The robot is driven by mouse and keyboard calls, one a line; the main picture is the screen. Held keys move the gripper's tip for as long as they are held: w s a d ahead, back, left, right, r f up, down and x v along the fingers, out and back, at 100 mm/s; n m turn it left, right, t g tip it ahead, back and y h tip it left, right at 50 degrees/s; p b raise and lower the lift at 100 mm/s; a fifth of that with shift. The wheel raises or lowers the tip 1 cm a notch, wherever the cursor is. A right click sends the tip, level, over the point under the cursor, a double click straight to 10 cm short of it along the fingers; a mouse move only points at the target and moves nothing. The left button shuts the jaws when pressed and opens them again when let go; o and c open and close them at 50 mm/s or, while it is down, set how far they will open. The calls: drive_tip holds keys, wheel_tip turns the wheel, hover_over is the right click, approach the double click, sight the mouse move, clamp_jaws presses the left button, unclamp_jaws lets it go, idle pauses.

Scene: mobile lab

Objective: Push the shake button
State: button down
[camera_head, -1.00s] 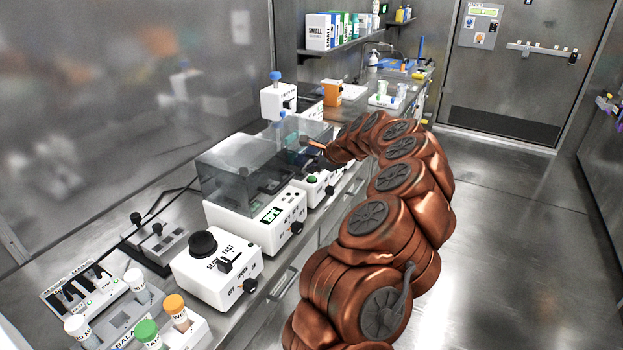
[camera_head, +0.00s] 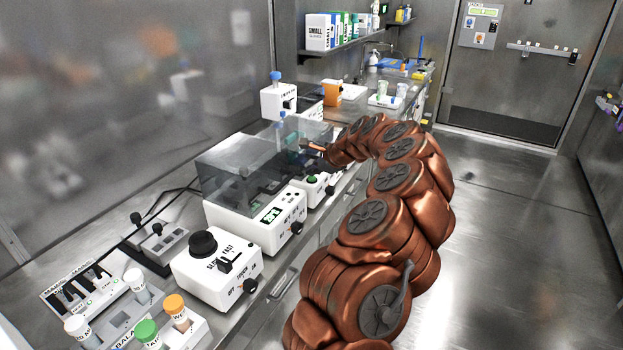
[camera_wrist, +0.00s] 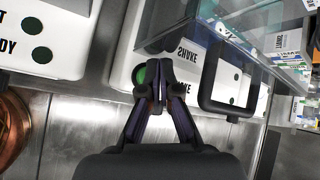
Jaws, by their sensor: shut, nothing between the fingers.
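The white shaker unit (camera_wrist: 120,45) fills the upper middle of the wrist view, with the word SHAKE partly readable on its front panel. A green button (camera_wrist: 140,76) shows just left of my fingertips and is partly covered by them. My gripper (camera_wrist: 155,80) is shut and empty, its tips over the panel next to the button. I cannot tell whether they touch it. In the head view a green button (camera_head: 312,179) shows on the white unit (camera_head: 318,190) beneath the end of my arm. My gripper is hard to make out there.
A dark handle (camera_wrist: 204,78) and clear cover (camera_wrist: 262,25) are right of my fingers. Another white unit (camera_wrist: 45,60) with two dark green buttons lies left. In the head view, a clear-lidded machine (camera_head: 232,222) and a knobbed box (camera_head: 205,277) stand nearer on the bench.

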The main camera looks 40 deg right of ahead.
drive_tip(key=shift+f, duration=0.55)
idle(0.9)
drive_tip(key=shift+r, duration=0.1)
drive_tip(key=shift+r+p, duration=0.55)
drive_tip(key=shift+r, duration=0.3)
drive_tip(key=shift+r+p, duration=1.4)
drive_tip(key=shift+r, duration=1.1)
